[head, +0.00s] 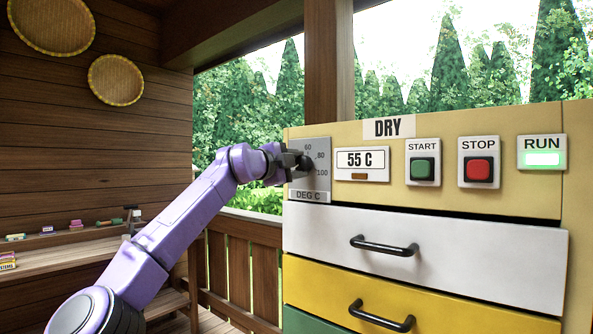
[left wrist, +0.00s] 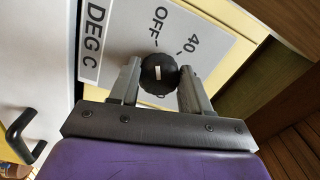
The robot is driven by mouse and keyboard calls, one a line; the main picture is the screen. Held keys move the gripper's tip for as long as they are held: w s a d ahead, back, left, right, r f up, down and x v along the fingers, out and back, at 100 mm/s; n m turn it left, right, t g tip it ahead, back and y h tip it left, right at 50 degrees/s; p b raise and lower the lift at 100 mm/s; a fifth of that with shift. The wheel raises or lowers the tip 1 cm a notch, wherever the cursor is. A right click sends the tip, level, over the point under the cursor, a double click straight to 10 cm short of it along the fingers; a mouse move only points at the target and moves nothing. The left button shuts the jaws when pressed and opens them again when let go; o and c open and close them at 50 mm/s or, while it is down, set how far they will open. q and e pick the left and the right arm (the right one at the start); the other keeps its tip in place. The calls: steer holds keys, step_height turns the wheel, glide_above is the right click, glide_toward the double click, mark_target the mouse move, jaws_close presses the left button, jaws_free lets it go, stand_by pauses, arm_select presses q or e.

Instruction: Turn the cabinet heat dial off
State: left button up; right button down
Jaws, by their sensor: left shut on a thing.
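The black heat dial (left wrist: 159,74) sits on a grey plate (head: 322,143) marked DEG C, on the left of the yellow cabinet front. In the left wrist view its short white mark runs about upright in the picture, roughly in line with the OFF label (left wrist: 158,22); 40 is up and to the right. My left gripper (left wrist: 158,82) has one finger on each side of the dial and is shut on it. In the head view the gripper (head: 301,163) hides part of the dial and plate; 60, 80 and 100 show. My right gripper is not in view.
A display (head: 362,160) reads 55 C. Right of it are a green START button (head: 423,169), a red STOP button (head: 479,169) and a lit green RUN lamp (head: 542,158). White (head: 460,258) and yellow (head: 460,312) drawers with black handles are below. A shelf is at left.

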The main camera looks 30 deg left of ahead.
arm_select(q)
steer(key=shift+n, duration=0.3)
steer(key=o, duration=1.1)
steer(key=shift+c, duration=0.2)
steer(key=shift+s+f+b, duration=0.2)
steer(key=shift+s+b, duration=0.15)
steer(key=shift+b, duration=0.15)
steer(key=s+b, duration=0.4)
steer(key=s, duration=0.5)
steer(key=shift+s+a+r+b, duration=0.15)
steer(key=shift+s+a+b, duration=0.2)
steer(key=shift+a+b, duration=0.05)
